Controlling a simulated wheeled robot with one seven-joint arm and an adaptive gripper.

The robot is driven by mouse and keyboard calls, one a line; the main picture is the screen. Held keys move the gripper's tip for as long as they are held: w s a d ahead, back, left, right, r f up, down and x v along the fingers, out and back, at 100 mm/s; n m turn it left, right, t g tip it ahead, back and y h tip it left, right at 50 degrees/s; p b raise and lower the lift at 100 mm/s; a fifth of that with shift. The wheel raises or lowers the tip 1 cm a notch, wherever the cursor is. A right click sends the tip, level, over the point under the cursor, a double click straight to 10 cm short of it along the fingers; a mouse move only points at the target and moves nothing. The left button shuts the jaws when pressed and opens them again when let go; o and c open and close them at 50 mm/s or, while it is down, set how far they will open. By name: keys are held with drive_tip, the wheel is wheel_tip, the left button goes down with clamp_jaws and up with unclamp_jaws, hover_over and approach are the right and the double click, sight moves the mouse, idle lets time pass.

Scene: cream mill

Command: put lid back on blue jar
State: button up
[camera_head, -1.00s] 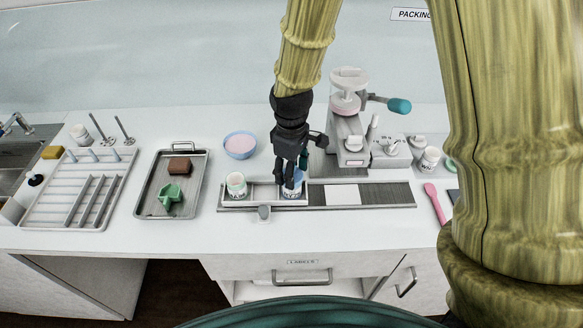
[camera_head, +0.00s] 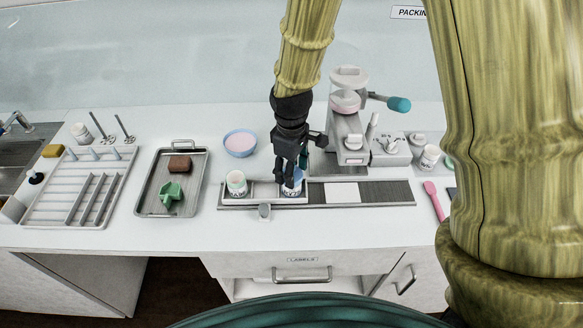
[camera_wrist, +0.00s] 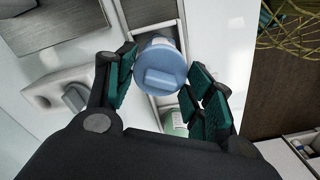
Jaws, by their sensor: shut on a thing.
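The blue lid (camera_wrist: 160,68) is between the fingers of my gripper (camera_wrist: 165,85) in the wrist view, with a raised bar on its top. In the head view my gripper (camera_head: 290,172) points down at the blue jar (camera_head: 291,188), which stands in the right part of a pale tray on the rail. The lid sits at the jar's top, largely covered by the fingers. Whether it is fully seated on the jar cannot be told. My gripper is shut on the lid.
A green-rimmed jar (camera_head: 236,183) stands left in the same tray. A pink-filled bowl (camera_head: 240,143) is behind it. The mill (camera_head: 348,120) stands behind to the right. A metal tray (camera_head: 150,190) with brown and green pieces lies left. The counter's front strip is clear.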

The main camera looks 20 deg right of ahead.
drive_tip(key=shift+f, duration=0.2)
idle(0.5)
drive_tip(key=o, duration=0.8)
drive_tip(key=o, duration=0.5)
drive_tip(key=shift+c, duration=0.2)
drive_tip(key=shift+r, duration=0.1)
drive_tip(key=shift+r+p, duration=2.2)
drive_tip(key=shift+r, duration=0.05)
